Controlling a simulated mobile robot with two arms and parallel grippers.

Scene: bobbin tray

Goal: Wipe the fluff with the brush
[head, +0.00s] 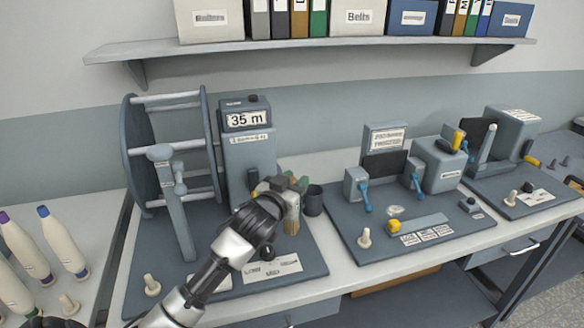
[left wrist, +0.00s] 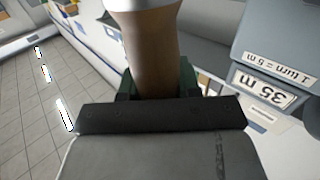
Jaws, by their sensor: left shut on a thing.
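My left gripper (head: 286,186) is shut on the brush, above the left machine board and just left of a dark cup. In the left wrist view the brush (left wrist: 152,65) shows as a thick brown handle with a pale collar at the top, between the green fingers. In the head view a tan part of the brush (head: 291,217) hangs below the fingers; its tip is not clear. A small pale tuft, which looks like the fluff (head: 395,211), lies on the middle board, to the right of the gripper.
The dark cup (head: 313,201) stands close to the gripper. A large reel (head: 142,150) and a counter box (head: 250,150) rise behind my arm. The middle board (head: 358,246) has blue levers (head: 366,197), a yellow knob (head: 394,226) and a pale peg (head: 364,238).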

